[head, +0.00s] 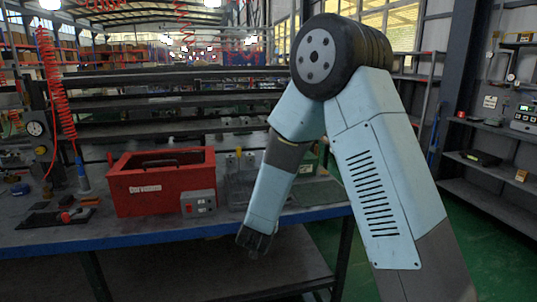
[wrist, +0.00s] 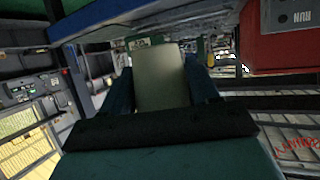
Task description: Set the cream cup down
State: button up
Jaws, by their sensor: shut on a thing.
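The cream cup (wrist: 160,80) shows in the wrist view between the two blue-grey fingers of my gripper (wrist: 159,74), which is shut on it. In the head view my gripper (head: 255,241) hangs pointing down at the front edge of the workbench (head: 180,233). I cannot make out the cup in the head view. The wrist picture looks turned over, so the cup's tilt is hard to judge.
A red box (head: 140,200) and a grey control box (head: 198,203) stand on the bench left of my gripper. A black tool tray (head: 55,217) lies at the left. A strip along the bench's front is bare.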

jog(key=w+d+f, duration=0.2)
jog(key=d+f, duration=0.2)
jog(key=d, duration=0.4)
jog(key=w+d+f+n+y, duration=0.1)
jog(key=w+d+f, duration=0.15)
jog(key=d, duration=0.55)
jog(key=w+d+f, duration=0.1)
jog(key=d+f, duration=0.3)
jog(key=d, duration=0.4)
jog(key=s+f, duration=0.5)
jog(key=f, duration=0.2)
jog(key=shift+s+d+f, duration=0.2)
jog(key=shift+s+f, duration=0.05)
jog(key=shift+f, duration=0.1)
jog(key=shift+s+d, duration=0.1)
jog(key=shift+d, duration=0.05)
